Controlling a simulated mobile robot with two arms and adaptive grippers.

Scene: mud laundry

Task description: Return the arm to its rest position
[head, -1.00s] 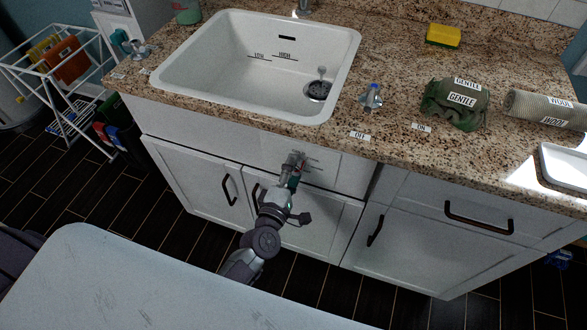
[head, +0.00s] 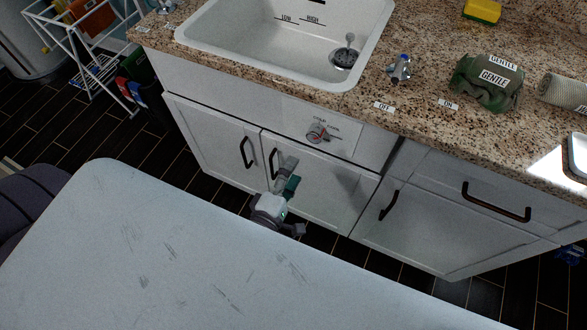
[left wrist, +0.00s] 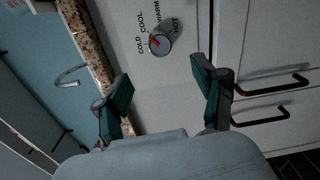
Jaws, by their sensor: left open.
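My left gripper (head: 288,177) is open and empty in front of the white cabinet doors below the sink, lower than the dial and apart from it. In the left wrist view its two green-padded fingers (left wrist: 162,88) stand wide apart with nothing between them. The round temperature dial (head: 317,132) is on the white panel under the counter's front edge. In the left wrist view the dial (left wrist: 159,42) shows a red pointer on its COLD and COOL side. My right gripper is in neither view.
The granite counter (head: 235,75) holds a white sink (head: 285,50), a blue-topped tap handle (head: 399,69), a green GENTLE bundle (head: 488,84) and a yellow sponge (head: 482,10). Dark cabinet handles (head: 495,203) stick out at the right. A white drying rack (head: 88,50) stands at the left.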

